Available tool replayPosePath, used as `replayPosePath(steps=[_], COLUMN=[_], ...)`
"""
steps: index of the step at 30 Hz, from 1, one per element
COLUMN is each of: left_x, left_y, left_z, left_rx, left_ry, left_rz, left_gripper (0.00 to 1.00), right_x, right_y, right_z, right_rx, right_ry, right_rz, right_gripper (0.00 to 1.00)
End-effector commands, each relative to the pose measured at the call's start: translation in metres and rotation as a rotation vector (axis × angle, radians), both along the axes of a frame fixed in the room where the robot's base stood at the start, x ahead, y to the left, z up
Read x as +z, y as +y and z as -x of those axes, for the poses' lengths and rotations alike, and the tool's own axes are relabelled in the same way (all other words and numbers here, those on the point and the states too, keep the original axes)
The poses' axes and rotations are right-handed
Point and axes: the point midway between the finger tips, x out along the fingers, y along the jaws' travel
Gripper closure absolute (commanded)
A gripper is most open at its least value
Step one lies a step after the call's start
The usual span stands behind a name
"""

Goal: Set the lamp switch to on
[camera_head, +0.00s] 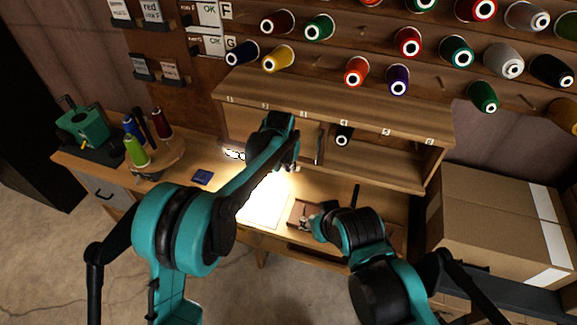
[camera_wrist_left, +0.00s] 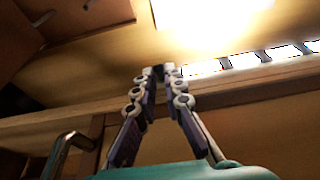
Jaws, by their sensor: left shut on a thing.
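My left gripper (camera_wrist_left: 159,72) shows in the left wrist view with its two fingers drawn together at the tips, shut on a small dark piece that looks like the lamp switch. The fingers hide most of it, so its setting cannot be read. In the head view my left arm reaches to the front of the wooden shelf (camera_head: 390,125), and its fingertips cannot be made out. A bright glow (camera_wrist_left: 210,20) shows beyond the fingertips, and a brightly lit patch (camera_head: 265,200) lies on the desk. The lamp body is not clearly seen. My right gripper (camera_head: 307,222) is low over the desk's front; its opening is unclear.
Thread spools (camera_head: 277,60) hang on pegs above the shelf. A turntable (camera_head: 155,160) with several spools and a green machine (camera_head: 82,127) stand at the left. A blue block (camera_head: 202,177) lies on the desk. Cardboard boxes (camera_head: 500,220) stand at the right.

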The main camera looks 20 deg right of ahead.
Motion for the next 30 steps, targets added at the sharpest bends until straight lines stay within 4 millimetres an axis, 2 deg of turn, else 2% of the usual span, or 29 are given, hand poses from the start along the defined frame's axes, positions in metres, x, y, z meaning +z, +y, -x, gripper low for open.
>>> replayPosePath(steps=[1, 2, 3, 4, 12, 16, 30], left_x=[0.000, 0.000, 0.000, 0.000, 0.000, 0.009, 0.096], left_y=[0.000, 0.000, 0.000, 0.000, 0.000, 0.001, 0.016], left_z=[0.000, 0.000, 0.000, 0.000, 0.000, 0.002, 0.024], left_rx=[0.000, 0.000, 0.000, 0.000, 0.000, 0.000, 0.000], left_ry=[0.000, 0.000, 0.000, 0.000, 0.000, 0.000, 0.000], left_rz=[0.000, 0.000, 0.000, 0.000, 0.000, 0.000, 0.000], left_gripper=[1.00, 0.82, 0.72, 0.69, 0.69, 0.69, 0.69], right_x=[0.000, 0.000, 0.000, 0.000, 0.000, 0.000, 0.000], right_y=[0.000, 0.000, 0.000, 0.000, 0.000, 0.000, 0.000], right_z=[0.000, 0.000, 0.000, 0.000, 0.000, 0.000, 0.000], right_rx=[0.000, 0.000, 0.000, 0.000, 0.000, 0.000, 0.000], right_ry=[0.000, 0.000, 0.000, 0.000, 0.000, 0.000, 0.000], right_rz=[0.000, 0.000, 0.000, 0.000, 0.000, 0.000, 0.000], right_gripper=[0.60, 0.60, 0.60, 0.60, 0.60, 0.60, 0.60])
